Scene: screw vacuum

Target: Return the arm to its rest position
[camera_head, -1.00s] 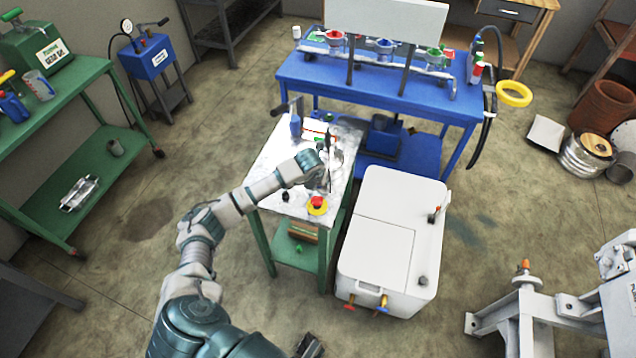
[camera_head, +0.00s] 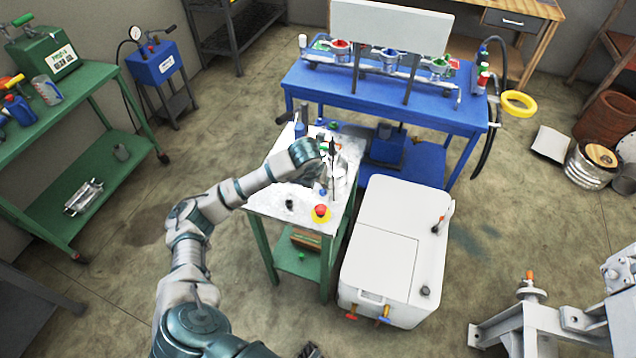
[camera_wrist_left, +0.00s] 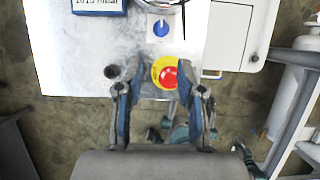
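My left arm reaches from the bottom of the head view over a small metal-topped table (camera_head: 268,200). Its gripper (camera_head: 330,160) is above the table's far part, small and partly mixed with the items behind it. In the left wrist view the two fingers of this gripper (camera_wrist_left: 162,112) stand wide apart with nothing between them. The red button on a yellow base (camera_head: 320,212) lies below; it also shows between the fingers in the wrist view (camera_wrist_left: 169,77). A dark piece at the bottom edge of the head view may be my right gripper; it is mostly cut off.
A white chest (camera_head: 385,245) stands close to the table's right side. A blue bench (camera_head: 390,95) with valves is behind. A green bench (camera_head: 100,80) is at the left. Open floor lies left of the small table. A grey metal frame (camera_head: 525,320) is at lower right.

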